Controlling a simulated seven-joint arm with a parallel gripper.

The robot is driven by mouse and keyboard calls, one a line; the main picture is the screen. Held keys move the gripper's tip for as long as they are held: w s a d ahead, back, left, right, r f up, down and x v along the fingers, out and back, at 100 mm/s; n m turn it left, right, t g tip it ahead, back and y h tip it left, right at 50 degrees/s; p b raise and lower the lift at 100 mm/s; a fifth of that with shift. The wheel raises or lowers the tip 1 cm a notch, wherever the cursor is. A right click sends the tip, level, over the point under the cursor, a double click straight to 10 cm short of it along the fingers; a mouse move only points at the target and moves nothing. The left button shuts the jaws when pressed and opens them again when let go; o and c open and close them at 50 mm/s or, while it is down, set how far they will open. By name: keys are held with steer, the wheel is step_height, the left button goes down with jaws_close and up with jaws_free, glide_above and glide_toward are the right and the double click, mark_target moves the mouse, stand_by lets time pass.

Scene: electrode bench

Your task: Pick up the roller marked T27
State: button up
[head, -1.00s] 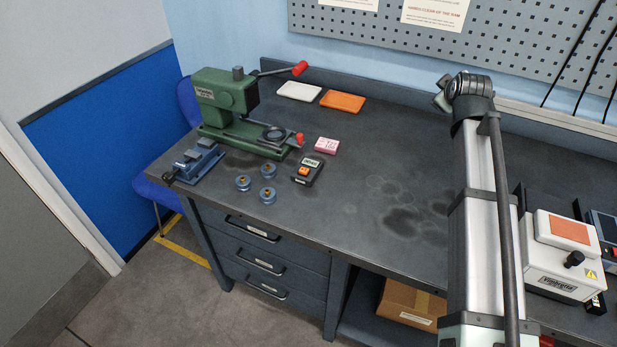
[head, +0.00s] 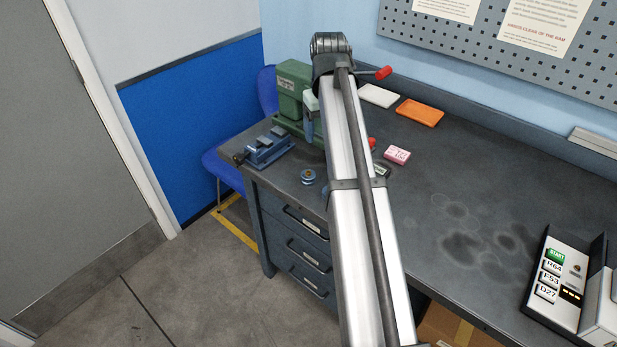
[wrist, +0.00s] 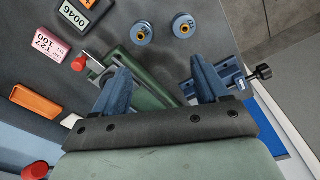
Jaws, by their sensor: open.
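Blue rollers with brass centres stand on the bench. In the head view one roller (head: 308,177) shows; my arm covers the bench to its right. In the wrist view two rollers show, one (wrist: 142,34) at top centre and one (wrist: 183,26) to its right. I cannot read a T27 mark on any roller. My gripper (wrist: 163,84) is open and empty, its two blue fingers wide apart. It hangs over the green press (wrist: 145,75), with the rollers beyond the fingertips in the wrist view. In the head view my arm mostly hides the hand.
A pink block (head: 397,154) bears print. A blue vise (head: 265,149) stands left of the press. White (head: 378,96) and orange (head: 419,113) trays lie behind. A dark meter (wrist: 87,12) is near the rollers. A button panel (head: 552,280) stands right; the middle bench is clear.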

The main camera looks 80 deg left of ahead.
steer(key=s, duration=0.4)
glide_above(308, 172)
steer(key=shift+h, duration=0.4)
steer(key=f, duration=0.8)
steer(key=shift+w+a+f, duration=0.1)
steer(key=shift+w+a, duration=0.05)
steer(key=shift+w, duration=0.1)
steer(key=shift+s+f, duration=0.2)
steer(key=shift+f, duration=2.45)
steer(key=shift+c, duration=0.3)
steer(key=c, duration=1.1)
steer(key=shift+c, duration=0.2)
